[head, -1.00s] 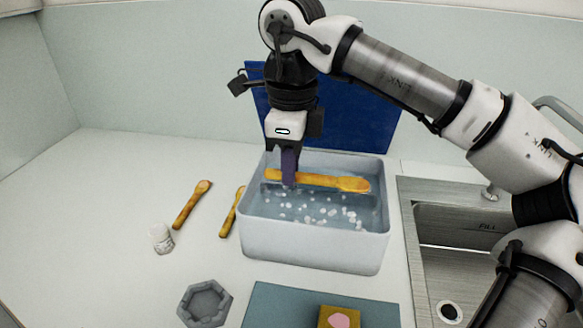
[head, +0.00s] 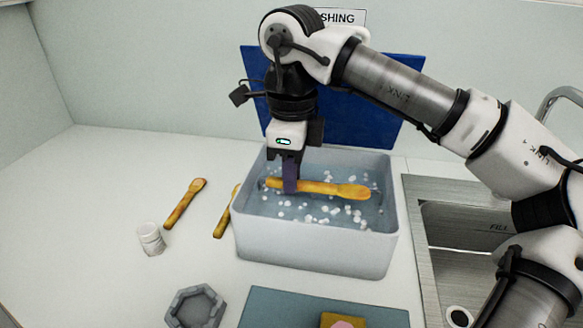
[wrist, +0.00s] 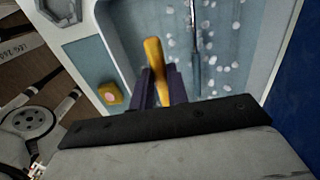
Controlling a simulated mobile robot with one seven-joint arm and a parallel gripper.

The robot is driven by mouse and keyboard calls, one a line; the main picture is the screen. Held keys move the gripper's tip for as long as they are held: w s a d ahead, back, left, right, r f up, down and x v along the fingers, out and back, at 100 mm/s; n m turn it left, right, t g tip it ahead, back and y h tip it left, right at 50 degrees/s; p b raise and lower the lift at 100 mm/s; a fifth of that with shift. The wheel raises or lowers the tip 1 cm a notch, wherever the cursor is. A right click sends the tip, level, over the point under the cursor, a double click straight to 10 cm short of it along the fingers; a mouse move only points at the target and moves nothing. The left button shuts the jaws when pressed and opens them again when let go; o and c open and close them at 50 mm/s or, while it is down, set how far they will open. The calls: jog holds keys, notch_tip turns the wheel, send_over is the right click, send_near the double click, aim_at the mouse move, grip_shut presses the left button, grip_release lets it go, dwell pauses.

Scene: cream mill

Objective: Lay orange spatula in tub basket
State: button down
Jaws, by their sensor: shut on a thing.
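My gripper (head: 290,186) is shut on the orange spatula (head: 335,189), which lies roughly level across the tub (head: 315,245). In the wrist view the spatula (wrist: 154,58) shows between my two dark fingers (wrist: 160,88). The tub is pale grey and open, with bluish water and white floating bits. The spatula is inside the tub's outline, low near the water; I cannot tell whether it touches anything. A thin dark bar in the tub (wrist: 195,45), perhaps part of the basket, runs beside the spatula; the rest of the basket is not clear.
Two similar orange utensils (head: 185,203) (head: 224,220) lie on the counter left of the tub. A white jar (head: 151,239) and a grey hexagonal dish (head: 195,306) stand nearby. A blue panel (head: 365,100) stands behind, a sink (head: 465,235) is at right. The far-left counter is clear.

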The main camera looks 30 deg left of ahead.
jog(key=shift+f+b, duration=3.15)
jog(key=shift+f, duration=1.6)
jog(key=shift+f, duration=0.15)
jog(key=shift+f+b, duration=0.55)
jog(key=shift+f, duration=0.05)
jog(key=shift+f, duration=0.2)
